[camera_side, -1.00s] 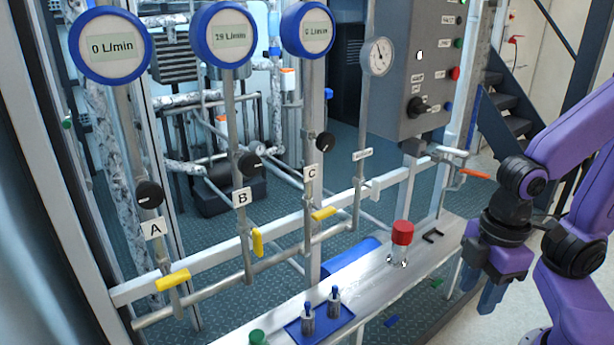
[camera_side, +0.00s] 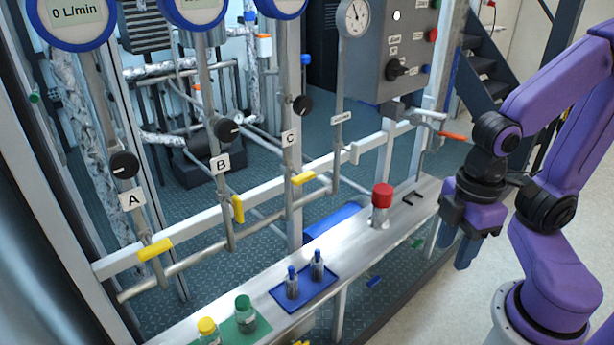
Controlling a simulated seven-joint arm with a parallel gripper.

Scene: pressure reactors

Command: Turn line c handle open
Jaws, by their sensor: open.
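The line C handle (camera_side: 304,178) is a small yellow lever on the pipe under the label C (camera_side: 290,139). It lies roughly crosswise to its upright pipe. The line B handle (camera_side: 238,209) is yellow and points along its pipe. The line A handle (camera_side: 155,249) is yellow and lies crosswise. My gripper (camera_side: 456,252) is at the right, pointing down, with blue fingers spread and nothing between them. It is well to the right of the line C handle and touches nothing.
A metal shelf (camera_side: 345,246) runs in front of the pipes. It bears a red-capped vessel (camera_side: 381,206), a blue tray (camera_side: 318,297) with two small bottles, and a green mat with a green-capped bottle (camera_side: 245,313) and a yellow-capped bottle (camera_side: 208,331). An orange lever (camera_side: 452,135) sticks out near my arm.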

